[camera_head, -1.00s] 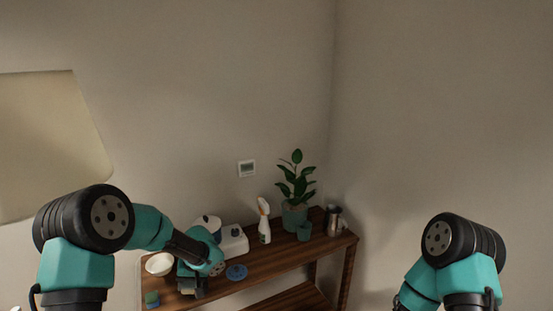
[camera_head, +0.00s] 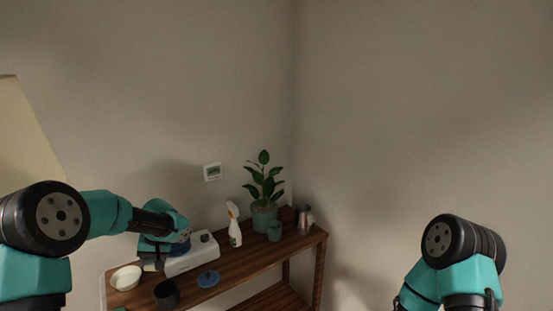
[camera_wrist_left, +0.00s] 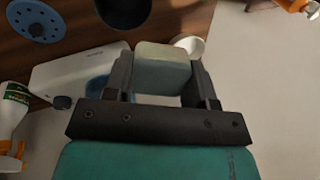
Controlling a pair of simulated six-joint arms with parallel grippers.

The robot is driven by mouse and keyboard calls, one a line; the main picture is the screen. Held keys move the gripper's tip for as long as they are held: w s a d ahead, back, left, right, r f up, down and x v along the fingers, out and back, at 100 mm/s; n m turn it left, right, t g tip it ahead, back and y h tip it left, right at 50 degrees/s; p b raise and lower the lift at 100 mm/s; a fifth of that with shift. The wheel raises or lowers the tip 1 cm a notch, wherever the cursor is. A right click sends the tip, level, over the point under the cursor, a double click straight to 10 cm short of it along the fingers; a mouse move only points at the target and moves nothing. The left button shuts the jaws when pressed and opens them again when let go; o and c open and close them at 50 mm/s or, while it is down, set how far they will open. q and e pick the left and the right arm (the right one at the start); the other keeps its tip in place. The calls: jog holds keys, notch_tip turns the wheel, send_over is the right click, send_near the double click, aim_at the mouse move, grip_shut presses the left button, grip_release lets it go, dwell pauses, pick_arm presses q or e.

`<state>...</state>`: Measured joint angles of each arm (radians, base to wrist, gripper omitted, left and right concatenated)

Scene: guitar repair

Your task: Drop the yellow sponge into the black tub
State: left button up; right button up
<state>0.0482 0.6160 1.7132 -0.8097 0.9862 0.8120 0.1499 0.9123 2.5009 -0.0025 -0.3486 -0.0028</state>
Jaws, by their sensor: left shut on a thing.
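The yellow sponge (camera_wrist_left: 163,68), a pale yellow-green block, is held between the two fingers of my left gripper (camera_wrist_left: 163,84) in the left wrist view. In the head view my left gripper (camera_head: 151,265) is above the left part of the wooden shelf, its fingers small and dark. The black tub (camera_head: 167,294) stands near the shelf's front edge, below and slightly right of the gripper. A black round tub (camera_wrist_left: 124,11) also shows at the top of the left wrist view, apart from the sponge. My right gripper is out of view.
A white bowl (camera_head: 126,277) is left of the tub, a blue disc (camera_head: 208,279) right of it. A white appliance (camera_head: 191,255) is behind. A spray bottle (camera_head: 233,224), potted plant (camera_head: 264,214) and metal pitcher (camera_head: 305,221) stand farther right on the wooden shelf (camera_head: 255,260).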

pick_arm(q)
jog(key=shift+f, duration=0.1)
jog(key=shift+f, duration=2.9)
jog(key=o, duration=0.9)
jog(key=shift+r, duration=0.1)
jog(key=v, duration=1.7)
